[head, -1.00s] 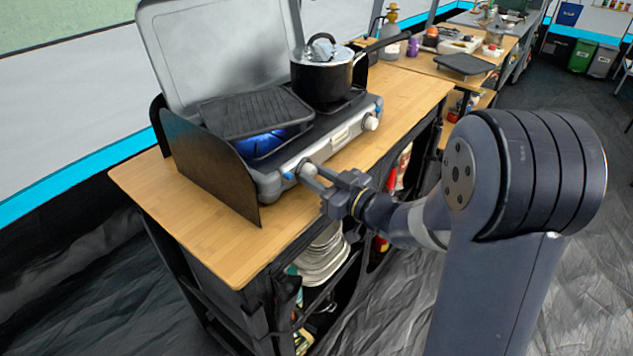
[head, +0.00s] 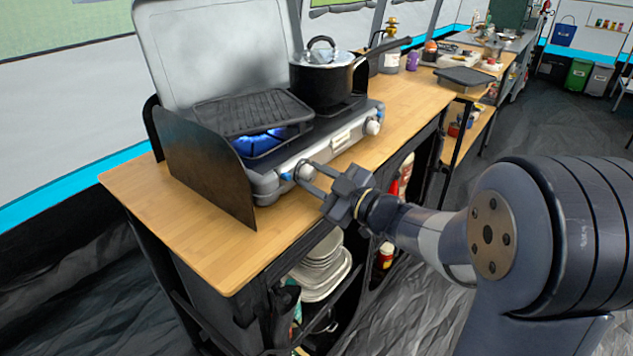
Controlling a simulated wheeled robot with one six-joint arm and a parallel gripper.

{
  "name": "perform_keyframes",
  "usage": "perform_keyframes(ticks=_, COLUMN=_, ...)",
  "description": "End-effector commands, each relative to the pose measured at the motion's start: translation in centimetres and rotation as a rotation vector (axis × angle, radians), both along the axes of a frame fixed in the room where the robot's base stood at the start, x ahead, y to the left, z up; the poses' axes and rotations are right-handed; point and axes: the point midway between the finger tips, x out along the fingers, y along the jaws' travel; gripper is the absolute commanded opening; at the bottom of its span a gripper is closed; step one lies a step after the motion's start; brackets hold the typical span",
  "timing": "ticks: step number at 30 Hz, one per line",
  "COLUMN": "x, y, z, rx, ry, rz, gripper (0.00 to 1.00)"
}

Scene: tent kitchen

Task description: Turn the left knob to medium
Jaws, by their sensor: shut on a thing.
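The camp stove (head: 325,146) stands on the wooden table with its lid raised. The left knob (head: 305,172) is on the stove's front face near the left end, partly hidden by my gripper. My gripper (head: 308,177) is shut on this knob, with its fingers on either side of it. A blue flame (head: 258,143) burns at the left burner under the black griddle (head: 252,111). The exact angle of the knob is too small to tell. The right knob (head: 373,126) is free at the front right.
A black pot (head: 322,82) with a foil-like lid sits on the right burner, its handle pointing right. A dark wind guard (head: 207,168) stands at the stove's left end. Plates (head: 322,269) lie on a shelf below. The table front (head: 225,262) is clear.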

Motion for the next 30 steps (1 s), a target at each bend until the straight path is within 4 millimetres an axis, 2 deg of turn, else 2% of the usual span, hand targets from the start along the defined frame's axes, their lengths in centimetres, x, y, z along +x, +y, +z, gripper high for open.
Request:
perform_keyframes(ticks=10, x=0.00, y=-0.01, z=-0.01, rx=-0.002, ry=-0.001, rz=-0.001, gripper=0.08)
perform_keyframes(ticks=11, x=0.00, y=-0.01, z=-0.01, rx=-0.002, ry=-0.001, rz=-0.001, gripper=0.32)
perform_keyframes(ticks=18, x=0.00, y=0.00, z=-0.01, rx=-0.001, ry=0.000, rz=-0.001, gripper=0.51)
perform_keyframes(ticks=26, x=-0.04, y=-0.06, z=0.00, rx=-0.001, ry=-0.001, rz=0.000, gripper=0.53)
perform_keyframes(ticks=30, x=-0.62, y=-0.88, z=-0.01, rx=-0.002, ry=0.000, rz=-0.003, gripper=0.53)
